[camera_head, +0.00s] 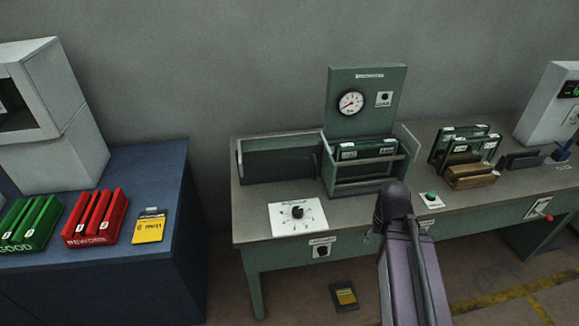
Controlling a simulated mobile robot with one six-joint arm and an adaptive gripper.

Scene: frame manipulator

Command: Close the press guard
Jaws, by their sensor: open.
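The press is likely the green station (366,87) on the bench, with a dial gauge (351,103) on its tall back panel. In its lower bay, framed boards (368,149) stand behind a horizontal bar (366,161). A low dark green panel (278,160) stands to the left of the bay; I cannot tell whether it or the bar is the guard. My purple arm rises in front of the bench, and its dark joint (394,203) overlaps the bench's front edge. My gripper does not show.
The green bench (255,215) carries a dial plate (297,214), a green button (431,196) and a board rack (467,150). A blue cabinet (165,190) at left holds red racks (92,217) and a yellow device (149,226). A tablet-like item (344,296) lies on the floor.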

